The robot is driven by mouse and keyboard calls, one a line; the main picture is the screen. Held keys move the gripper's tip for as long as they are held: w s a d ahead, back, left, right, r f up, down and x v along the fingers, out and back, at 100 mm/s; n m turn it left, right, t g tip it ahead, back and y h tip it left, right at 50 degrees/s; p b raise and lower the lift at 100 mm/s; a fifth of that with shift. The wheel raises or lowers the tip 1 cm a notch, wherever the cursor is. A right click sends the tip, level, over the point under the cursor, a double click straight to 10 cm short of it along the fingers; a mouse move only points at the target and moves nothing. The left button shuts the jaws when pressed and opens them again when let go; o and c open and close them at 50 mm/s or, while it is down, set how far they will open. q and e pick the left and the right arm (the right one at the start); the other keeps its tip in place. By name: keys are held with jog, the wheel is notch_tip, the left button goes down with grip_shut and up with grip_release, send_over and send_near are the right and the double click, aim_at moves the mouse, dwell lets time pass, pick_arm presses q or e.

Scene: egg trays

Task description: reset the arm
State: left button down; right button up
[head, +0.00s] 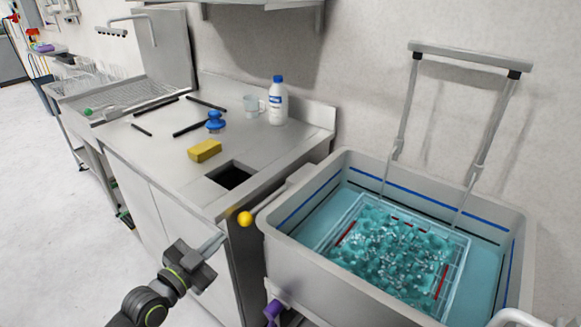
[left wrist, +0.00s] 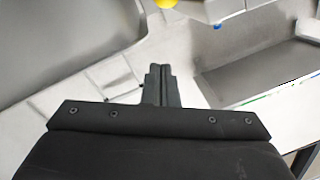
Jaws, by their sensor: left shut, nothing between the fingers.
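My left arm comes in from the lower left in the head view. Its left gripper (head: 222,238) is shut and empty, in front of the steel counter and left of the sink tub. In the left wrist view the left gripper (left wrist: 161,72) shows its fingers pressed together with nothing between them. My right gripper is not in view.
A steel counter (head: 150,140) holds a yellow sponge (head: 204,151), a blue-knobbed item (head: 215,121), a cup (head: 251,106) and a white bottle (head: 278,101). A yellow ball (head: 245,219) is near the gripper. A water-filled tub (head: 400,297) holds a clear tray (head: 462,262). Floor at left is clear.

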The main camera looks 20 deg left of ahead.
pick_arm(q)
jog(key=s+a+f+n+g+y, duration=0.2)
jog(key=s+f, duration=0.1)
jog(key=f, duration=0.7)
jog(key=s+a+f+n+g+y, duration=0.1)
jog(key=s+a+f+n+g, duration=0.15)
jog(key=f, duration=0.85)
jog(key=s+a+f+n+g+y, duration=0.1)
jog(key=s+a+f+g+y, duration=0.15)
jog(key=f, duration=0.75)
jog(key=s+d+f+n+g, duration=0.2)
jog(key=s+f+g, duration=0.2)
jog(key=s+f, duration=0.9)
jog(key=s+d+f+g, duration=0.2)
jog(key=s+f, duration=0.3)
jog(key=s, duration=0.4)
jog(key=s+d+f+g, duration=0.3)
jog(key=s+d+f, duration=0.2)
jog(key=s, duration=0.4)
jog(key=shift+s+d+n+h, duration=0.25)
jog(key=shift+n+h, duration=0.1)
jog(key=shift+n, duration=0.1)
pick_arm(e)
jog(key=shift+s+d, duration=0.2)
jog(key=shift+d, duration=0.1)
